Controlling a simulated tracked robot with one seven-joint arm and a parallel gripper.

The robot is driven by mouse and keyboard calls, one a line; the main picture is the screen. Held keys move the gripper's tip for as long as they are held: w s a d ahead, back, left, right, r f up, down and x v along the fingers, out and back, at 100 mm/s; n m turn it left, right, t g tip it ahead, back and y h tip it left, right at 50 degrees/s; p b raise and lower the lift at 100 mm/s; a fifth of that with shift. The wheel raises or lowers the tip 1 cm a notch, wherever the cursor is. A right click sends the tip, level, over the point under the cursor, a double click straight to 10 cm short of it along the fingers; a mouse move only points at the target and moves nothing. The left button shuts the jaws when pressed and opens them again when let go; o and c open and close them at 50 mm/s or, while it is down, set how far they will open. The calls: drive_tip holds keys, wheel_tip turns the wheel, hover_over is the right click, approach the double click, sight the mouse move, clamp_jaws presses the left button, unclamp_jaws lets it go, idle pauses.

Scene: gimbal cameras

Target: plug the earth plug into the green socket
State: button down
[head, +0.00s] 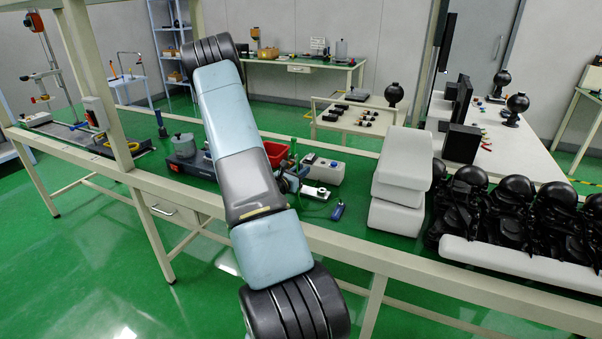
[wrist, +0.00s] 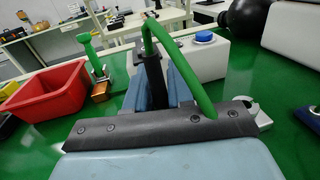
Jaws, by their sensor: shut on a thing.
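In the wrist view, a green cable (wrist: 182,75) arches up from between my fingers and bends down to the right over the dark gripper bracket. My gripper (wrist: 156,72) is shut on the earth plug at the cable's end; the plug is largely hidden between the blue-grey fingers. In the head view my gripper (head: 291,182) is partly hidden behind my arm, low over the bench. A white box (wrist: 190,58) with a blue knob stands just beyond the fingers; it also shows in the head view (head: 325,172). I cannot make out the green socket.
A red bin (wrist: 45,98) stands left of my gripper, beside a green-topped upright piece (wrist: 85,43). A blue-handled tool (head: 339,211) lies on the green bench top. White blocks (head: 402,180) and black figures (head: 510,215) fill the right side. A beige rail runs along the front.

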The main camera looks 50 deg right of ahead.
drive_tip(key=shift+r, duration=1.1)
idle(0.6)
drive_tip(key=shift+r, duration=1.35)
drive_tip(key=shift+w, duration=0.1)
